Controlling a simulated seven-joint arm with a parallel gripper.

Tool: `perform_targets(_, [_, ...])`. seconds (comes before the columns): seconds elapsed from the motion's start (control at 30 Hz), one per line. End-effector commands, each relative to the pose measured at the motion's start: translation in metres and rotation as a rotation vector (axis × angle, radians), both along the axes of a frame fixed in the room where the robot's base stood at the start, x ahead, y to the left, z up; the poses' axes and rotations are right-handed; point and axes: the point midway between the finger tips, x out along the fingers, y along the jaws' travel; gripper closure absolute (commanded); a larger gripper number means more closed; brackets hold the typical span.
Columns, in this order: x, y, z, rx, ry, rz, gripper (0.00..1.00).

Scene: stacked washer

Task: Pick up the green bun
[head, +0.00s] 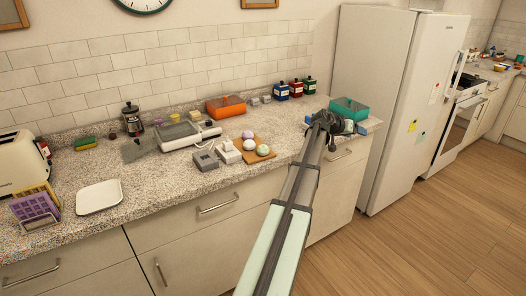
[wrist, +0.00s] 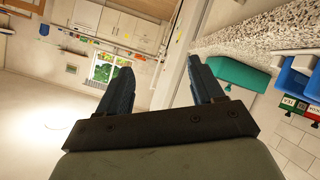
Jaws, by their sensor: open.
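A pale green bun (head: 263,150) sits on a small wooden board (head: 262,159) on the counter in the head view. A whiter bun (head: 249,145) is beside it on the left, and a purple one (head: 247,134) is behind. The difference in tint is small at this size. My gripper (head: 338,121) is at the right end of the counter, to the right of the board and apart from the buns. In the wrist view my gripper (wrist: 160,68) is open, with nothing between the fingers. No bun shows in the wrist view.
A teal box (head: 348,108) is close behind my gripper; it also shows in the wrist view (wrist: 240,75). Grey and white blocks (head: 206,159) stand left of the board. The fridge (head: 387,100) is to the right.

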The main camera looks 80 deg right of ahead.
Motion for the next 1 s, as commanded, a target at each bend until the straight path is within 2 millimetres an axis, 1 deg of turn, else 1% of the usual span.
perform_targets(0.03, [0.033, -0.001, 0.008, -0.006, -0.094, -0.031, 0.33])
perform_targets(0.07, [0.051, 0.001, 0.011, -0.005, -0.154, -0.056, 0.33])
perform_targets(0.1, [0.076, 0.004, 0.014, 0.002, -0.233, -0.086, 0.33])
perform_targets(0.17, [0.115, 0.012, 0.02, 0.022, -0.347, -0.131, 0.33])
perform_targets(0.2, [0.143, 0.018, 0.025, 0.041, -0.421, -0.159, 0.33])
perform_targets(0.27, [0.184, 0.029, 0.033, 0.078, -0.526, -0.2, 0.33])
perform_targets(0.3, [0.211, 0.038, 0.038, 0.108, -0.589, -0.226, 0.33])
perform_targets(0.37, [0.249, 0.053, 0.048, 0.158, -0.673, -0.26, 0.33])
perform_targets(0.4, [0.272, 0.064, 0.053, 0.193, -0.72, -0.282, 0.33])
perform_targets(0.5, [0.319, 0.088, 0.068, 0.276, -0.808, -0.324, 0.33])
perform_targets(0.6, [0.351, 0.108, 0.08, 0.341, -0.86, -0.352, 0.33])
perform_targets(0.7, [0.367, 0.119, 0.086, 0.38, -0.885, -0.367, 0.33])
perform_targets(0.77, [0.372, 0.123, 0.086, 0.392, -0.891, -0.372, 0.33])
perform_targets(0.83, [0.373, 0.124, 0.08, 0.398, -0.894, -0.376, 0.33])
perform_targets(1.0, [0.369, 0.122, 0.052, 0.399, -0.893, -0.377, 0.33])
